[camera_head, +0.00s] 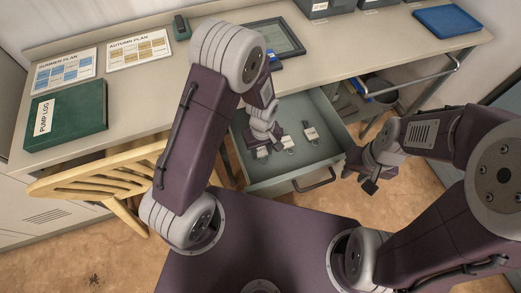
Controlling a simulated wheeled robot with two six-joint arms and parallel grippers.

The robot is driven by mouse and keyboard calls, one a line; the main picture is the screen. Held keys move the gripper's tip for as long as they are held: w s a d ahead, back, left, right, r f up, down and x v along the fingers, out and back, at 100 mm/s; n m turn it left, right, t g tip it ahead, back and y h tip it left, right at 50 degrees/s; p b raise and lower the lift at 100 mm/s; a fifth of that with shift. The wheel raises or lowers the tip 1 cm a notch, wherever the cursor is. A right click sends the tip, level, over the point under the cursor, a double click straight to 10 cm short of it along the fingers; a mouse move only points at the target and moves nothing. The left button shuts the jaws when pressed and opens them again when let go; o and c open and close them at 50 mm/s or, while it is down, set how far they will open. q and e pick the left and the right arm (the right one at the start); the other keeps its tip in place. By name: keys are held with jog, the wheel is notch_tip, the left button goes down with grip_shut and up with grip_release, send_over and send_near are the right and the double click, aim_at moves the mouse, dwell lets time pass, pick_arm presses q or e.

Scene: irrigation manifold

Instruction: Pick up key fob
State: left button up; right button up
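Several small white tags with grey metal parts lie in the open drawer (328,158): a left one (262,152), a middle one (287,142) and a right one (311,132). They look like key tags, but I cannot tell which is the key fob. My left gripper (256,143) reaches down into the drawer, close to the left tag. Its fingers are mostly hidden by the wrist, so its opening and any contact are unclear. My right gripper (359,178) is outside the drawer, to its right, with its fingers apart and nothing between them.
The desk (145,88) holds a green pump log binder (66,114), two plan sheets, a dark framed tablet-like panel (275,38) and a blue tray (446,20). A wooden chair (100,180) stands at left. The drawer front with its handle (318,180) juts toward me.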

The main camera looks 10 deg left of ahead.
aim_at(262, 153)
pick_arm(q)
grip_shut()
notch_tip(262, 153, up, 10)
jog(key=p, duration=0.3)
dwell(1.0)
